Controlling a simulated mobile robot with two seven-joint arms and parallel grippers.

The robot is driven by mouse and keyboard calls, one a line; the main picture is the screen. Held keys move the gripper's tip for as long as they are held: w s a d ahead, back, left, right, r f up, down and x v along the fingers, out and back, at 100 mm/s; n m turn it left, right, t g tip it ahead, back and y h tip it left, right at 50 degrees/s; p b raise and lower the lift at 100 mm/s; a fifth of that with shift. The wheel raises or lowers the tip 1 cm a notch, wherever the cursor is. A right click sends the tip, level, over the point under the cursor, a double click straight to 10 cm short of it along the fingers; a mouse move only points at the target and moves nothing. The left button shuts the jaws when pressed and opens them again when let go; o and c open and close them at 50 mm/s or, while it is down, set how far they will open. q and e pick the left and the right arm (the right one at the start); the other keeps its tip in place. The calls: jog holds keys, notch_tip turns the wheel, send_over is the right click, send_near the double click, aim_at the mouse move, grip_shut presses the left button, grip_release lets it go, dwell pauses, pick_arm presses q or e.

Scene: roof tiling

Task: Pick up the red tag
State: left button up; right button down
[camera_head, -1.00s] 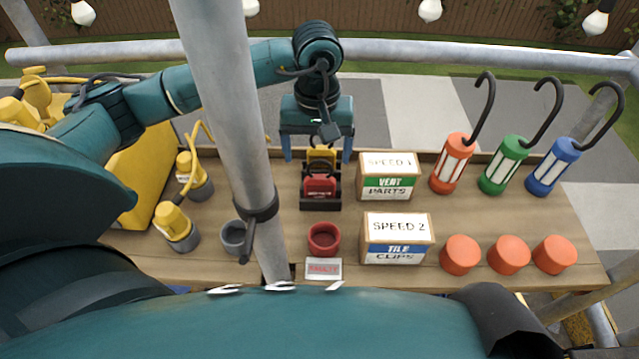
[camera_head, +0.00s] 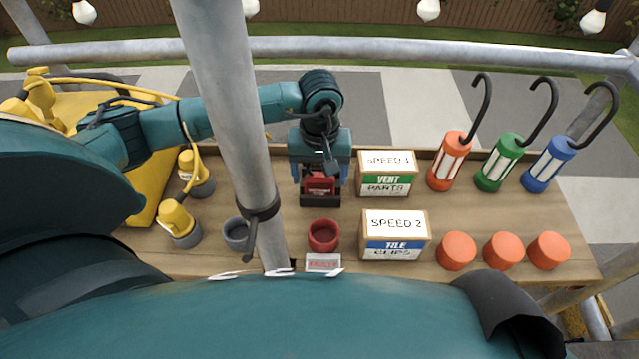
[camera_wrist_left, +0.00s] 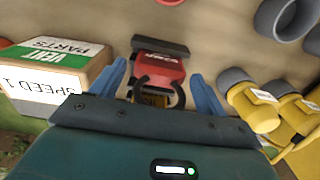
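The red tag (camera_head: 321,184) stands in a black holder (camera_head: 320,201) on the wooden table, in front of my left gripper. In the left wrist view, the red tag (camera_wrist_left: 158,73) has dark curved loops at its near end, and part of a yellow tag (camera_wrist_left: 152,99) shows below it. My left gripper (camera_head: 320,180) is open above the holder, with one blue finger on each side of the red tag and visible gaps between. In the head view the gripper hides the yellow tag. My right gripper is not in view.
The SPEED 1 box (camera_head: 387,184) stands close to the right of the holder, with the SPEED 2 box (camera_head: 395,248) nearer me. A red cup (camera_head: 323,236) is in front. A grey pole (camera_head: 228,110) stands left.

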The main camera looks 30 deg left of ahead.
pick_arm(q)
jog(key=c, duration=0.9)
